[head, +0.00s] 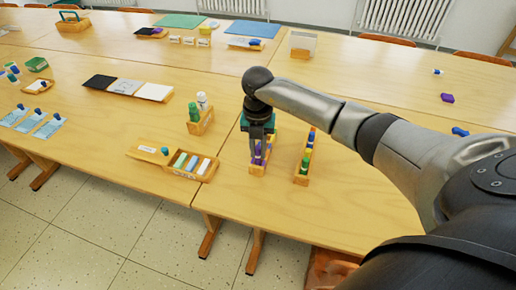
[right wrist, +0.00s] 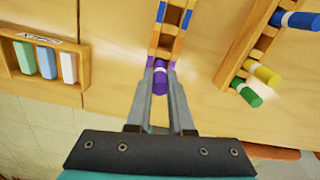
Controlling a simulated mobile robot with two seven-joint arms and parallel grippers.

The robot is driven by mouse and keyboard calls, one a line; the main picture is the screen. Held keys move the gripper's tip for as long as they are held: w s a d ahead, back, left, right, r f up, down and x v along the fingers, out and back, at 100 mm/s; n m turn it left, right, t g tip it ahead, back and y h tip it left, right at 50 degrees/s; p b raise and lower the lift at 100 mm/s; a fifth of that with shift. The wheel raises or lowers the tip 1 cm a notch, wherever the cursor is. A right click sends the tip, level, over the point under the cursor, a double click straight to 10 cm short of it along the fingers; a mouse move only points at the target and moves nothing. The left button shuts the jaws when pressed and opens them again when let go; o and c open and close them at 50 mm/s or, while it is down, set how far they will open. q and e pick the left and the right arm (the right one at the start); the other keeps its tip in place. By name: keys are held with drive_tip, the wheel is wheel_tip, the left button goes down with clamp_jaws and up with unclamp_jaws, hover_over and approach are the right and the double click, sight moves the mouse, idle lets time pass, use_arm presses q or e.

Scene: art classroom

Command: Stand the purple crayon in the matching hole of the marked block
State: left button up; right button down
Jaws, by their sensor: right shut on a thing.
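The purple crayon (right wrist: 160,82) is between the fingers of my right gripper (right wrist: 160,68), which is shut on it. It also shows between the fingers in the head view (head: 258,161). The marked block (right wrist: 168,38) is a narrow wooden block with square holes and coloured marks, including blue and purple. The crayon is at the purple-marked end of the block, nearest the gripper. I cannot tell how deep its lower end sits in the hole. In the head view the gripper hides much of the block (head: 257,171). My left gripper is not in view.
A second wooden block (head: 301,178) holding blue, yellow and green crayons stands just right of the gripper. An open box with chalk-like sticks (head: 170,172) is to the left. A wooden holder with bottles (head: 205,126) is behind. The table's front edge is close.

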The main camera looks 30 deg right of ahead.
drive_tip(key=shift+f, duration=0.3)
idle(0.4)
drive_tip(key=c, duration=0.7)
unclamp_jaws()
drive_tip(key=shift+o, duration=1.1)
drive_tip(key=shift+r, duration=0.15)
drive_tip(key=shift+r+p, duration=2.65)
drive_tip(key=shift+r, duration=0.25)
